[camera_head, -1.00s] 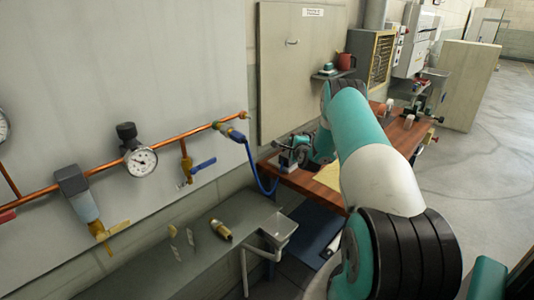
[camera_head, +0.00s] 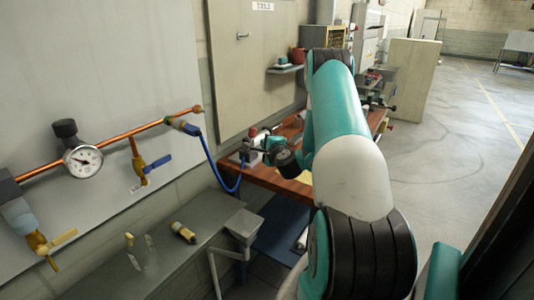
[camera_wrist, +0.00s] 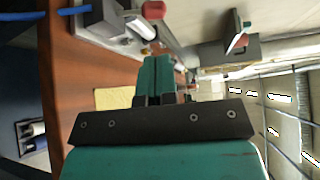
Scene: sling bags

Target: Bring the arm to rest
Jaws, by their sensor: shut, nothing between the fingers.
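My arm (camera_head: 343,120), teal and white with black joint covers, rises on the right of the head view and bends over the wooden bench (camera_head: 283,187). Its wrist is out to the left of the upper arm, near the end of a blue hose. The fingertips are small and hard to make out there. In the wrist view my gripper (camera_wrist: 156,65) shows two teal fingers close together with nothing between them. The red-brown bench top (camera_wrist: 75,70) lies beyond them, with a yellow sheet (camera_wrist: 114,98) on it.
A copper pipe with a gauge (camera_head: 82,161) and a blue-handled valve (camera_head: 157,163) runs along the left wall panel. A brass fitting (camera_head: 183,232) lies on the grey ledge (camera_head: 120,262). A grey device with a red knob (camera_wrist: 154,10) stands close to my fingers. The floor (camera_head: 460,130) at right is clear.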

